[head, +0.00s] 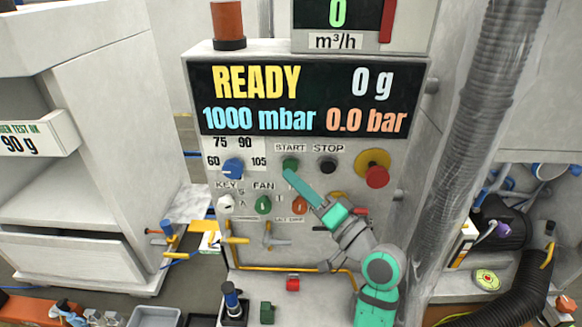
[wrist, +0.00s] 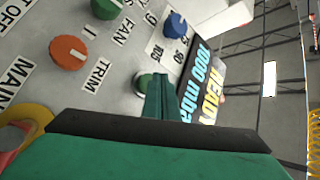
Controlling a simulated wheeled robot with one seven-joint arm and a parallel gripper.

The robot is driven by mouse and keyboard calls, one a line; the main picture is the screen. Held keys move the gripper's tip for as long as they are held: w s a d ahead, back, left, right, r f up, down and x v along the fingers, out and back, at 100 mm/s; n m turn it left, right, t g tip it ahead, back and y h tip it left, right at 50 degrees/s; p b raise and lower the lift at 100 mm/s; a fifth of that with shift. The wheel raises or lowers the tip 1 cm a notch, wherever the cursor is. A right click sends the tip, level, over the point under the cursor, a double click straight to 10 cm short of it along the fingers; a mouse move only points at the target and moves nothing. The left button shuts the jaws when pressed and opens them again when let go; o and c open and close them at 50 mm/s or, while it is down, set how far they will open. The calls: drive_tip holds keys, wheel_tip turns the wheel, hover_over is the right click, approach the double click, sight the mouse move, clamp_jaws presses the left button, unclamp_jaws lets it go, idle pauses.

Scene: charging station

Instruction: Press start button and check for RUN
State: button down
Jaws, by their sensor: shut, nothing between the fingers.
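The green start button (head: 290,163) sits under the START label on the grey control panel. My gripper (head: 289,175) is shut and empty, its tips at the button's lower edge in the head view. In the wrist view the shut fingers (wrist: 160,80) reach to the panel and partly cover the green button (wrist: 143,82). I cannot tell whether they touch it. The display (head: 310,97) reads READY, 0 g, 1000 mbar and 0.0 bar; in the wrist view it (wrist: 205,85) is partly hidden. The black stop button (head: 327,166) is to the right of the start button.
A red mushroom button on a yellow base (head: 376,174) is at the right. A blue knob (head: 233,168), green fan knob (head: 263,204) and orange knob (head: 300,205) sit nearby. Yellow pipes and valves run below; a grey ribbed hose (head: 490,120) hangs right.

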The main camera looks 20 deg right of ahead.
drive_tip(key=shift+w, duration=0.15)
idle(0.3)
drive_tip(key=shift+w+d, duration=0.15)
drive_tip(key=shift+w, duration=0.15)
drive_tip(key=shift+w+d, duration=0.15)
drive_tip(key=shift+w, duration=0.3)
idle(0.8)
drive_tip(key=shift+s, duration=0.1)
drive_tip(key=shift+s+a, duration=0.25)
drive_tip(key=shift+s, duration=0.5)
drive_tip(key=shift+s, duration=0.1)
drive_tip(key=shift+s+a, duration=0.25)
drive_tip(key=shift+s, duration=0.5)
drive_tip(key=shift+s+a, duration=0.3)
drive_tip(key=shift+s, duration=0.5)
drive_tip(key=shift+s+a, duration=0.25)
drive_tip(key=shift+s, duration=0.5)
